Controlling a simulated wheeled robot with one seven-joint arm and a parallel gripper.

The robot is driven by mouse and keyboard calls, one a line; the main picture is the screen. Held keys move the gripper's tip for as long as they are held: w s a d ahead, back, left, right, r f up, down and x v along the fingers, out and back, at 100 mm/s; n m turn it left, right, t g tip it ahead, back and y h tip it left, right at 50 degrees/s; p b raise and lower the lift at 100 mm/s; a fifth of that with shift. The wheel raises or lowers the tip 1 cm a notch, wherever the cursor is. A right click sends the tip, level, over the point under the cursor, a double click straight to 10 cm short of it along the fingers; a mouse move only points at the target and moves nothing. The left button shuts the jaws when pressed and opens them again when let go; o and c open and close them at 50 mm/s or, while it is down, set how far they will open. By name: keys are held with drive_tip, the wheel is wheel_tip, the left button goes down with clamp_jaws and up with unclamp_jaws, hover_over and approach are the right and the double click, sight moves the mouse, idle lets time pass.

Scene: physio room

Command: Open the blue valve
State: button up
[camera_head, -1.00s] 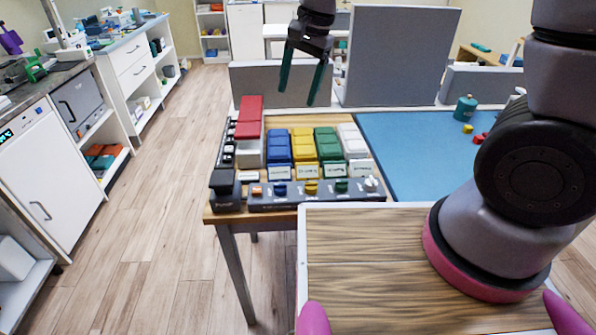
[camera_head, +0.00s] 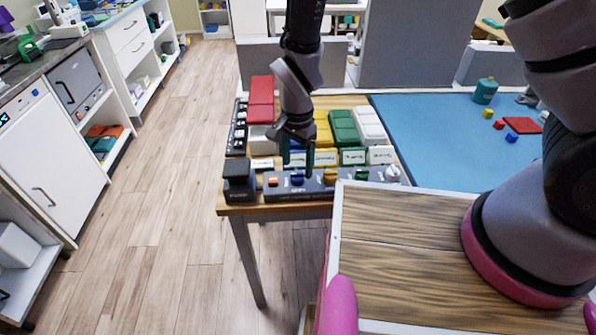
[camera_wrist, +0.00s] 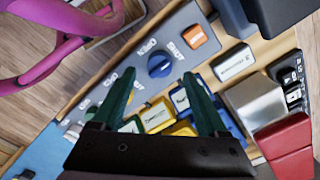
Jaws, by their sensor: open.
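The blue valve (camera_head: 297,179) is a small round knob on the dark grey control panel (camera_head: 318,191) at the front edge of the table. In the wrist view the blue knob (camera_wrist: 159,65) has a raised grip bar and small white lettering beside it. My gripper (camera_head: 297,158) has dark green fingers that point down just above and behind the panel. The wrist view shows my gripper (camera_wrist: 158,76) open and empty, with the blue knob between and slightly beyond its fingertips. I see no contact with the knob.
The panel also bears an orange switch (camera_head: 272,181), a yellow knob (camera_head: 329,177), a green knob (camera_head: 362,174) and a white knob (camera_head: 393,173). A black box (camera_head: 238,180) stands at its left end. Coloured blocks (camera_head: 343,127) fill the table behind. A blue mat (camera_head: 425,140) lies to the right.

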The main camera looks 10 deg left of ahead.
sight(298, 173)
drive_tip(key=shift+f, duration=1.75)
clamp_jaws()
